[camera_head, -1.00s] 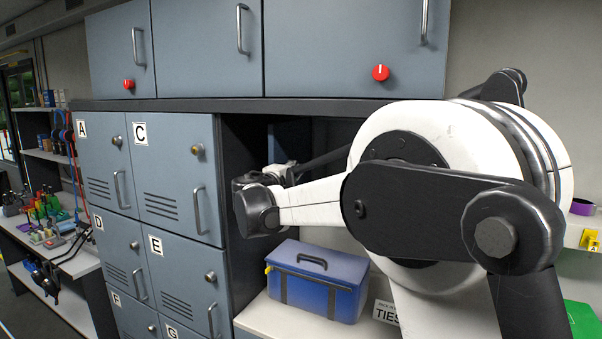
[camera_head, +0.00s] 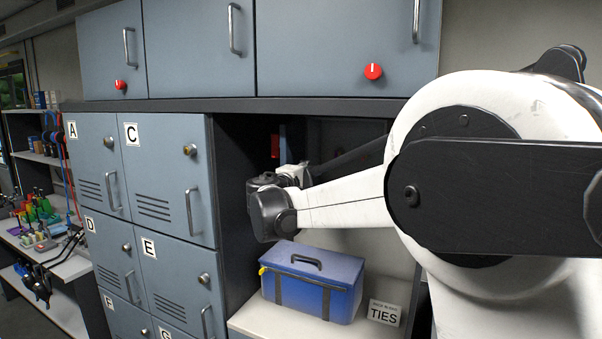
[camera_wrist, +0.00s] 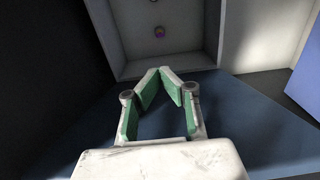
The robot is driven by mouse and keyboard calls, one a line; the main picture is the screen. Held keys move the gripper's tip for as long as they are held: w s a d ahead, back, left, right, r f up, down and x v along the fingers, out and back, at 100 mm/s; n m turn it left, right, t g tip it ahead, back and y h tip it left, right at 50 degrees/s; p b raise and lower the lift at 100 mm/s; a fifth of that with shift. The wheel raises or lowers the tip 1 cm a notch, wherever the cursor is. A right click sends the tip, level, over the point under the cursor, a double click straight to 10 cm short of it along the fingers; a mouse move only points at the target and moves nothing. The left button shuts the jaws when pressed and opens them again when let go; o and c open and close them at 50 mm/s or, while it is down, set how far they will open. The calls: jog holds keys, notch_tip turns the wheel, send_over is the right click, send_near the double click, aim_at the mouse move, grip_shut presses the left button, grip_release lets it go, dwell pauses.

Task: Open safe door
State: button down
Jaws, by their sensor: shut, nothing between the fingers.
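My gripper (camera_wrist: 164,72) shows in the wrist view with its green-padded fingers shut, tips together and nothing between them. In the head view a narrow blue upright panel (camera_head: 284,140) stands inside the open bay, behind my arm. My fingers are hidden there, and the safe is mostly hidden.
Grey lockers with letters, such as locker E (camera_head: 180,275), stand left of the bay. A blue case (camera_head: 312,285) and a TIES sign (camera_head: 384,313) sit on the shelf below my arm. Cupboards with red knobs (camera_head: 373,71) hang above. A tool bench (camera_head: 45,240) is at far left.

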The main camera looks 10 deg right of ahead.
jog(key=shift+s+d, duration=0.1)
jog(key=shift+d, duration=0.3)
jog(key=b+v, duration=0.1)
jog(key=v, duration=2.4)
jog(key=shift+a, duration=0.25)
jog(key=shift+d+f, duration=0.1)
jog(key=shift+f, duration=0.05)
